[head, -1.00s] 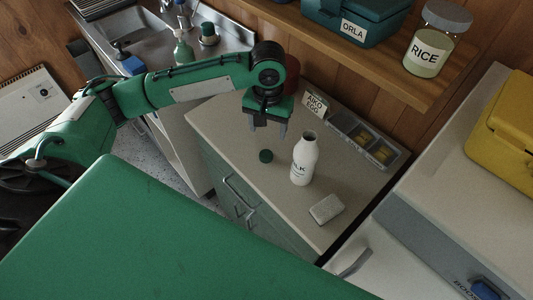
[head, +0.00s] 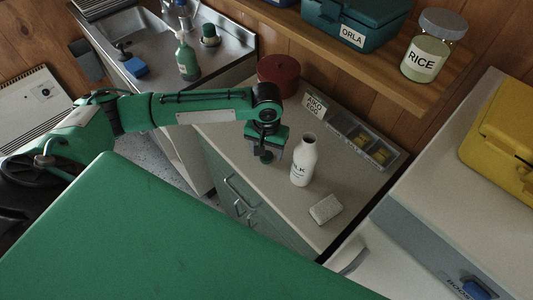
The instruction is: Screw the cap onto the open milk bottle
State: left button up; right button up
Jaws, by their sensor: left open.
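A white milk bottle (head: 303,163) with an open top stands upright on the counter (head: 318,224). A dark green cap (head: 266,157) is on the counter to the left of the bottle. My left gripper (head: 266,160) is open, pointing down, with its fingers at the cap. Whether the fingers touch the cap is too small to tell. The gripper partly hides the cap. My right gripper is not in view.
A pale block (head: 325,208) lies to the right of the bottle. Behind it are a grey divided tray (head: 372,148), a small sign card (head: 314,105) and a dark red round container (head: 279,75). A shelf (head: 385,72) overhangs the back, with a rice jar (head: 433,46).

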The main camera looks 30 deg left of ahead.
aim_at(267, 155)
pick_arm(q)
jog(key=shift+f, duration=0.65)
jog(key=c, duration=1)
jog(key=shift+c, duration=0.3)
jog(key=shift+r, duration=0.2)
jog(key=shift+r, duration=0.3)
notch_tip(267, 155, up, 19)
jog(key=b, duration=0.1)
jog(key=shift+b, duration=0.35)
